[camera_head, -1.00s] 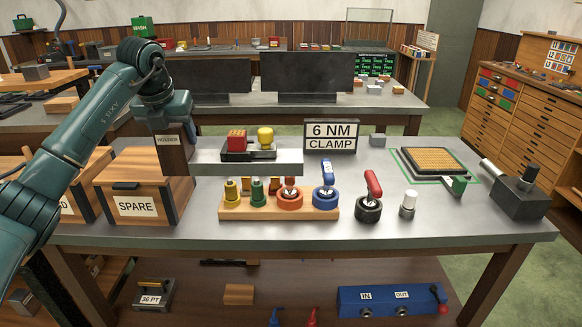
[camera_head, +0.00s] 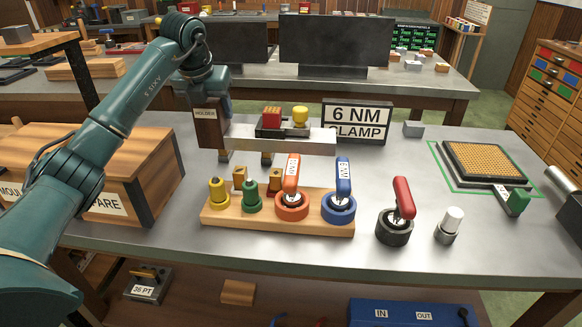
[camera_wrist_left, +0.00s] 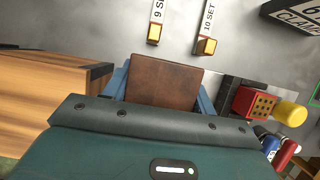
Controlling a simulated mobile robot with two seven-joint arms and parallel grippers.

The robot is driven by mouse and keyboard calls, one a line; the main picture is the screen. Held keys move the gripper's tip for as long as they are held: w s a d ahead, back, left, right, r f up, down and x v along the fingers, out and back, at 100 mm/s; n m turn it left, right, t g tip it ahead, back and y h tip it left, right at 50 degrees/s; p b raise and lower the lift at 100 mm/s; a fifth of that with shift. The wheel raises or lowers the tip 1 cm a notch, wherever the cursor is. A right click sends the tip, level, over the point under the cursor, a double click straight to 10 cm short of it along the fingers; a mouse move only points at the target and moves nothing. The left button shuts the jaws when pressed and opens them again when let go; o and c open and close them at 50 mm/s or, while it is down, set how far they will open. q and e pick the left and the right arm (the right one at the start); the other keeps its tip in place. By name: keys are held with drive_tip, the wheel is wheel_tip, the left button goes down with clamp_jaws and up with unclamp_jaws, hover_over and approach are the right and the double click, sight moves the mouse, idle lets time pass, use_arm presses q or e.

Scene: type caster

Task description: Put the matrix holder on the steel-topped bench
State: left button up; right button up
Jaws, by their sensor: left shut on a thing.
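The matrix holder (camera_head: 250,135) has a brown end block labelled HOLDER and a long grey bar carrying a red block (camera_head: 271,118) and a yellow knob (camera_head: 300,115). My left gripper (camera_head: 208,108) is shut on the brown block, which also shows between its blue fingers in the left wrist view (camera_wrist_left: 165,82). The holder appears raised above the steel-topped bench (camera_head: 385,160), behind the tool rack. Its bar covers the lower edge of the 6 NM CLAMP sign (camera_head: 357,113). My right gripper is not in view.
The wooden rack (camera_head: 230,225) with several coloured tools stands in front. A red-handled tool (camera_head: 403,200) and white-capped piece (camera_head: 452,218) are to its right. Wooden boxes (camera_head: 150,175) stand left. A gold-dotted plate (camera_head: 485,162) lies right. Bare steel shows between sign and plate.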

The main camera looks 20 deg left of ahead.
sight(206, 119)
use_arm(q)
wheel_tip(206, 119, down, 10)
drive_tip(key=shift+w, duration=0.1)
idle(0.4)
drive_tip(key=shift+f, duration=0.1)
drive_tip(key=o, duration=1.4)
drive_tip(key=shift+f, duration=0.1)
drive_tip(key=v, duration=1.2)
